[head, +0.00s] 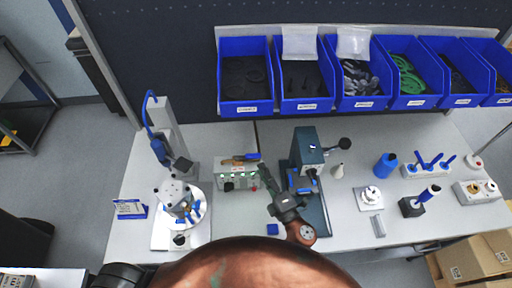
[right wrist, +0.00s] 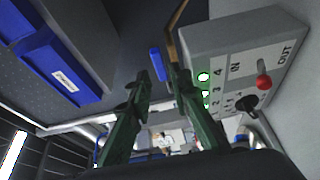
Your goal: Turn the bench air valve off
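The bench air valve appears as a blue handle (head: 252,156) with a brown, brass-like part (head: 238,160) at the back edge of a grey box (head: 236,176). In the right wrist view the blue handle (right wrist: 157,65) shows in the gap between my fingertips, with a brown bar (right wrist: 176,28) beside it. My right gripper (head: 263,170) is at the right end of the box; its fingers (right wrist: 160,78) are apart and hold nothing that I can see. Whether they touch the handle, I cannot tell. My left gripper is out of view.
The grey box carries green lights (right wrist: 204,77), a black knob (right wrist: 246,103) and a red knob (right wrist: 263,82). A blue-grey press (head: 310,150) stands right of it, close to my right arm. A round fixture (head: 176,196) stands left. Blue bins (head: 245,108) hang behind.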

